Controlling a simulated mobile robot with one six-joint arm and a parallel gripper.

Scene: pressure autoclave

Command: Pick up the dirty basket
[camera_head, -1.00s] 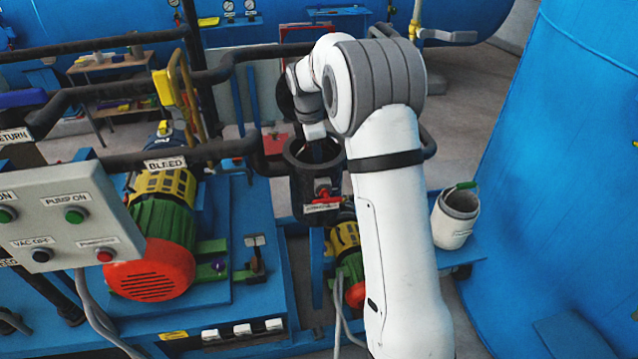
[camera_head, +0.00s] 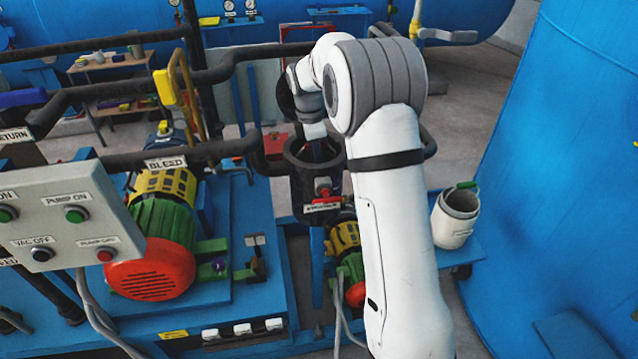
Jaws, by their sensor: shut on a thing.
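A black open-topped strainer pot (camera_head: 300,190) stands in the middle of the view, with a red-handled valve and a white label on its front. My arm reaches over it from the right. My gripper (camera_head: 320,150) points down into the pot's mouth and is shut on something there. The fingertips and what they hold are mostly hidden by the pot's rim and the dark inside. The dirty basket cannot be made out clearly. A white pail (camera_head: 452,230) with a green handle stands upright on a blue shelf to the right, apart from my gripper.
A black pipe (camera_head: 130,158) marked BLEED runs left of the pot. A grey button panel (camera_head: 75,225) and a green and red motor (camera_head: 150,262) are at the left. A large blue tank (camera_head: 570,150) fills the right side. Open floor shows behind my arm.

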